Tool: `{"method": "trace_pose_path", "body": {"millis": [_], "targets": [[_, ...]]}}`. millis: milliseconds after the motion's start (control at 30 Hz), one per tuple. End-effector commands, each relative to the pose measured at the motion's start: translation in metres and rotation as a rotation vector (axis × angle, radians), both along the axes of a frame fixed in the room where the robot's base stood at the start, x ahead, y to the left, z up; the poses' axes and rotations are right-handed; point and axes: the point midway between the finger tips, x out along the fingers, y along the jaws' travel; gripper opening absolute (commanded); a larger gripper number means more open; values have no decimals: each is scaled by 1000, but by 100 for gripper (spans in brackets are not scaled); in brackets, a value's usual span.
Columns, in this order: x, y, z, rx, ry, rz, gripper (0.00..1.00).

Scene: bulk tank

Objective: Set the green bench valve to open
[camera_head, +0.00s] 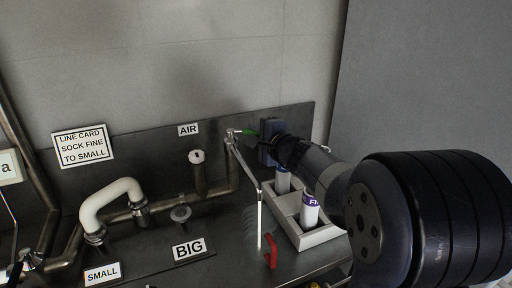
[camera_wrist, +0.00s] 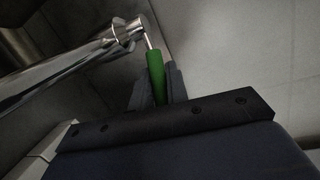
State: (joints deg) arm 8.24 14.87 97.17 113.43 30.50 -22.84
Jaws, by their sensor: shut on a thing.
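The green bench valve handle (camera_head: 248,132) sticks out to the right from the top of a metal pipe fitting (camera_head: 231,137), near the AIR label. In the wrist view the green handle (camera_wrist: 156,72) lies between the two fingers of my gripper (camera_wrist: 158,86). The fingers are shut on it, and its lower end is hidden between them. A thin metal stem joins the handle to the shiny pipe (camera_wrist: 70,66). In the head view my gripper (camera_head: 262,134) reaches in from the right, and its fingers are hard to make out.
A light tray (camera_head: 322,235) with white-and-purple containers (camera_head: 309,208) stands below my arm. A red handle (camera_head: 271,251) is at the bench front, near a clear coiled item (camera_head: 250,226). A white curved pipe (camera_head: 108,194) and a capped upright pipe (camera_head: 197,170) stand to the left.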

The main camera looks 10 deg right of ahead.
Motion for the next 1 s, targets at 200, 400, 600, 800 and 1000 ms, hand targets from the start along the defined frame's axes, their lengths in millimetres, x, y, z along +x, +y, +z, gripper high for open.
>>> {"method": "trace_pose_path", "body": {"millis": [200,400,600,800,1000], "targets": [[-5,3,-5,-2,-1,-78,0],[-7,4,-3,-1,0,-120,0],[-8,4,-1,0,2,-136,0],[-8,4,0,0,2,-138,0],[-8,4,0,0,2,-137,18]]}}
